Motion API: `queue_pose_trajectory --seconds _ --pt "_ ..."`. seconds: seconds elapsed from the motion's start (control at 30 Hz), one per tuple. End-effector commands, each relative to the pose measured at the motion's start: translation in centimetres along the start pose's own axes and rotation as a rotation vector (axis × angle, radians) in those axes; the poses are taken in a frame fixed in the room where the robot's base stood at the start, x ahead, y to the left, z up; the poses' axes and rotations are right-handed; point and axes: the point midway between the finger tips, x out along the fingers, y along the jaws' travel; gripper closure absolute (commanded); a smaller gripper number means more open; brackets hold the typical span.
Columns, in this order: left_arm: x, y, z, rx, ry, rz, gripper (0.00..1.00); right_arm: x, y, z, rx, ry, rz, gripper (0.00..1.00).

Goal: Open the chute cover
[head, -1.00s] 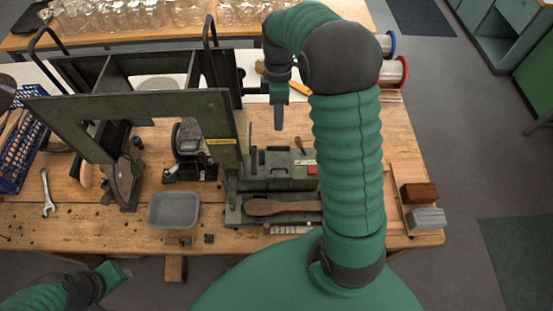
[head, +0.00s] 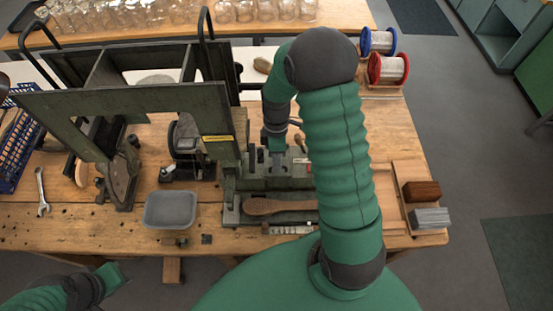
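The dark green tufting machine (head: 60,112) stands on the wooden bench, with a tall frame and a low bed (head: 232,215) to its right. I cannot tell which of its parts is the chute cover. My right gripper (head: 277,160) points down over the back of the bed, just right of the frame's right upright. Its fingers look small and dark, and whether they touch the machine or are open is unclear. My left gripper (head: 118,274) is low at the left, in front of the bench and away from the machine. Its finger opening cannot be made out.
A wooden paddle-shaped piece (head: 272,206) lies on the bed. A grey tray (head: 170,210) and a wrench (head: 42,192) lie on the bench (head: 70,220). A blue basket (head: 22,150) is at left. Blue (head: 378,41) and red (head: 388,69) spools stand at back right. My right arm hides the bench's right middle.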

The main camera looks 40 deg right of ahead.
Motion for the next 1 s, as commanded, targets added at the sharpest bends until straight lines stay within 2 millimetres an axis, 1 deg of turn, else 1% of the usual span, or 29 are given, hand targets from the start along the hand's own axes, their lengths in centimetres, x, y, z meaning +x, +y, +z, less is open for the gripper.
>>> queue_pose_trajectory --seconds 0.07,0.27,0.37,0.5,0.53,1.0 --pt "-0.03 0.0 0.0 0.0 0.0 0.0 0.64 0.31 0.0 0.0 0.0 0.0 0.0 0.68" --pt "-0.01 0.0 0.0 0.0 0.0 0.0 0.64 0.34 0.01 0.0 0.0 0.0 0.001 0.68" --pt "-0.01 0.0 0.0 0.0 0.0 0.0 0.64 0.32 0.01 0.0 0.0 0.0 0.001 0.8" --pt "-0.01 0.0 0.0 0.0 0.0 0.0 0.64 0.31 0.02 -0.01 0.0 0.0 0.001 0.98" --pt "-0.01 0.0 0.0 0.0 0.0 0.0 0.64 0.31 0.02 -0.01 0.0 0.0 0.001 1.0" --pt "-0.01 0.0 0.0 0.0 0.0 0.0 0.64 0.3 0.02 -0.02 0.0 0.0 0.001 1.0"
